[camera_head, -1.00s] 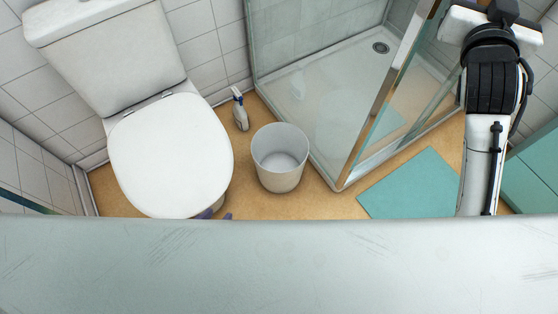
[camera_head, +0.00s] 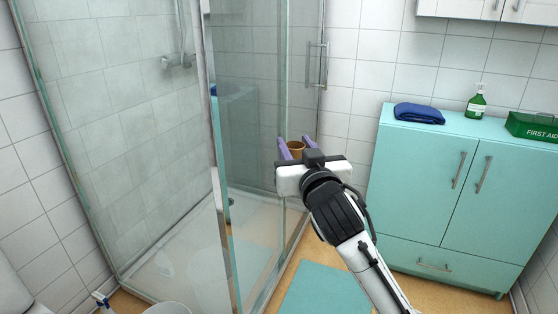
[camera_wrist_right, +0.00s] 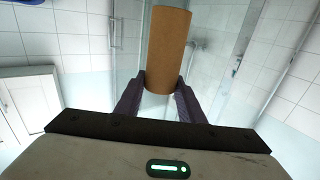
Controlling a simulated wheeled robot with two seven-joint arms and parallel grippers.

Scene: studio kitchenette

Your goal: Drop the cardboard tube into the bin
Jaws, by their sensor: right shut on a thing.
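The brown cardboard tube (camera_wrist_right: 168,45) is between the two purple fingers of my right gripper (camera_wrist_right: 160,88) in the right wrist view, and the gripper is shut on it. In the head view the tube (camera_head: 296,148) shows as a small brown end between the fingers of the right gripper (camera_head: 295,147), held up in front of the shower glass. The white bin (camera_head: 167,308) shows only its rim at the bottom edge of the head view, left of and below the gripper. My left gripper is not in view.
A teal cabinet (camera_head: 430,205) at the right carries a blue towel (camera_head: 418,113), a green soap bottle (camera_head: 477,100) and a first aid box (camera_head: 533,127). A teal mat (camera_head: 325,290) lies on the floor.

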